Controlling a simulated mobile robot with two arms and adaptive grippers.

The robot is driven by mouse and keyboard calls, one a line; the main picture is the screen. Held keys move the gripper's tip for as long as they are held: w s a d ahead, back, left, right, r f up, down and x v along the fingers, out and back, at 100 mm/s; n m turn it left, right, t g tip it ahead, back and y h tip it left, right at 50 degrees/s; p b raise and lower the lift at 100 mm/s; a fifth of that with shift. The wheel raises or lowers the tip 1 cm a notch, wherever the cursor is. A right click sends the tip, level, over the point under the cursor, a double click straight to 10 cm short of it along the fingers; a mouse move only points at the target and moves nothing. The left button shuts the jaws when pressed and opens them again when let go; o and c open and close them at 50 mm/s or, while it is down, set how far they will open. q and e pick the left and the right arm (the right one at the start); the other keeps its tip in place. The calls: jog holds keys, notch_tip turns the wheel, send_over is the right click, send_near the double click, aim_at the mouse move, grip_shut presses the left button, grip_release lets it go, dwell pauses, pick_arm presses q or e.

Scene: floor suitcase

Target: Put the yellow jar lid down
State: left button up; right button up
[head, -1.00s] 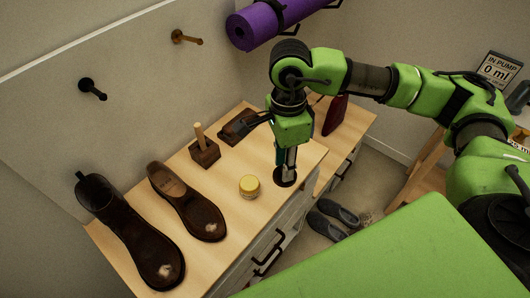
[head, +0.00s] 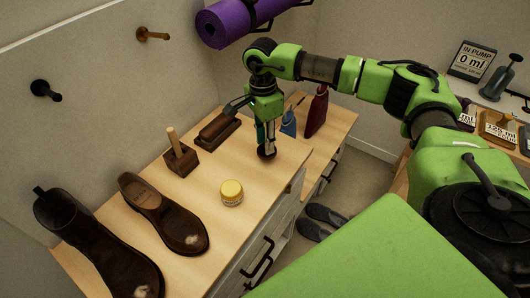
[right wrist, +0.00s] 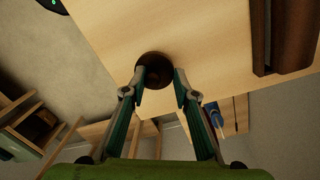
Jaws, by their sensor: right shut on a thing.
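A small jar with a yellow top (head: 231,189) stands upright on the wooden cabinet top. My right gripper (head: 268,143) points down beyond the jar, near the cabinet's right edge. It is shut on a dark brown round lid-like disc (head: 266,154). In the right wrist view the disc (right wrist: 154,66) sits between the fingertips (right wrist: 154,84), over the wooden surface. I cannot tell whether the disc touches the wood. The disc looks dark, not yellow. My left gripper is not in view.
A wooden-handled block (head: 181,158) and a brush (head: 218,130) stand behind. Blue (head: 288,122) and red (head: 316,112) items are beyond the gripper. Wood around the jar is clear.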

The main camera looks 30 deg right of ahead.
jog(key=shift+w+d+f, duration=0.1)
jog(key=shift+w+f, duration=0.05)
jog(key=shift+f, duration=0.2)
notch_tip(320, 180, down, 3)
jog(key=b, duration=0.2)
jog(key=shift+w+d+f+b, duration=0.1)
jog(key=shift+w+f+b, duration=0.1)
jog(key=shift+b, duration=0.2)
jog(key=shift+r, duration=0.1)
jog(key=shift+s, duration=0.1)
jog(key=o, duration=0.9)
jog(key=shift+f, duration=0.2)
